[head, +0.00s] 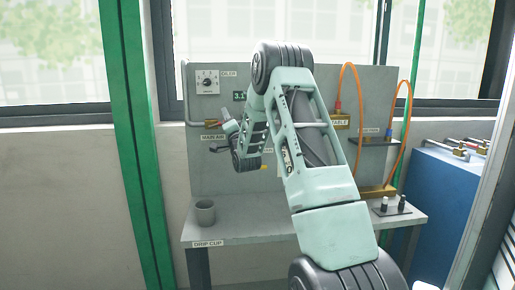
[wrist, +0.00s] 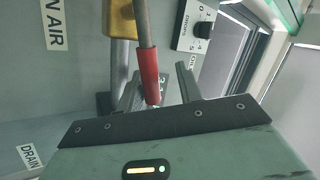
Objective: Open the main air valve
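The main air valve shows at the top of the wrist view as a yellow body (wrist: 121,18). Its lever, a grey bar with a red grip (wrist: 148,68), runs down the picture from it. My gripper (wrist: 159,76) is open, with one grey finger on each side of the red grip's end. I cannot tell whether either finger touches the grip. My arm covers part of the panel there, and the lever is not clear in that view.
A dial box (head: 207,82) is on the panel above the valve. A grey cup (head: 205,212) stands on the bench shelf (head: 225,232) below, near the DRIP CUP label. Orange hoses (head: 361,105) hang at the right, and a blue cabinet (head: 440,205) stands beyond them.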

